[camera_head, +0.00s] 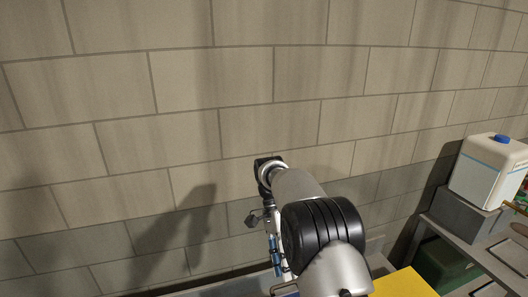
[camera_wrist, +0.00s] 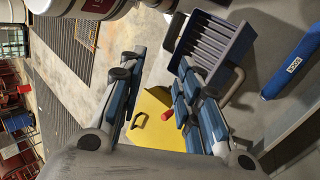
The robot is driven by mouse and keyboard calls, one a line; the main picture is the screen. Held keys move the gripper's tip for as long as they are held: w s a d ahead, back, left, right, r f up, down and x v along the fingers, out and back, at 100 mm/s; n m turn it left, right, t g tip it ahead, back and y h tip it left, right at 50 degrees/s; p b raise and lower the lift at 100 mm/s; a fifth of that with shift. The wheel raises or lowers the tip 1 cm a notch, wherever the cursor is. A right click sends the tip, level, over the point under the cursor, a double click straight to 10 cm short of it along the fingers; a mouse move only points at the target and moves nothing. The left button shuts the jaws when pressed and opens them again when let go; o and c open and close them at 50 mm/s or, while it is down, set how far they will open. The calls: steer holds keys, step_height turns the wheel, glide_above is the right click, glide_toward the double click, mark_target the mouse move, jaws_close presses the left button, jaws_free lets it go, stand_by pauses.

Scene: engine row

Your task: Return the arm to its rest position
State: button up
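My arm reaches up from the lower middle of the head view, in front of a block wall. My gripper (camera_head: 257,218) is seen edge-on there, partly hidden by my own arm. In the wrist view my gripper (camera_wrist: 156,63) shows two blue-and-grey fingers spread well apart. The gap between the fingertips is empty. A yellow object (camera_wrist: 152,100) with a dark handle shape and a small red piece (camera_wrist: 167,115) show beyond the gap, seemingly apart from the fingers.
A white jug (camera_head: 488,172) with a blue cap stands on a grey box (camera_head: 462,212) at right. A green bin (camera_head: 440,262) and a yellow surface (camera_head: 403,284) are below. The wrist view shows a ribbed tray (camera_wrist: 208,47), a blue tube (camera_wrist: 293,64) and a floor grate (camera_wrist: 62,66).

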steer(key=s+d+r+n+t+y+b, duration=0.1)
steer(key=s+d+n+t+b, duration=0.2)
steer(key=s+b, duration=0.4)
steer(key=s+d+r+n+t+y+b, duration=0.1)
steer(key=s+d+n+t+b, duration=0.25)
steer(key=s+b, duration=0.25)
steer(key=s+d+f+n+t+b, duration=0.2)
steer(key=s+f+n+t+b, duration=0.3)
steer(key=s+f+b, duration=0.5)
steer(key=s+f+n, duration=0.1)
steer(key=s+f, duration=0.2)
steer(key=s, duration=0.1)
steer(key=shift+s, duration=0.3)
steer(key=shift+f, duration=0.1)
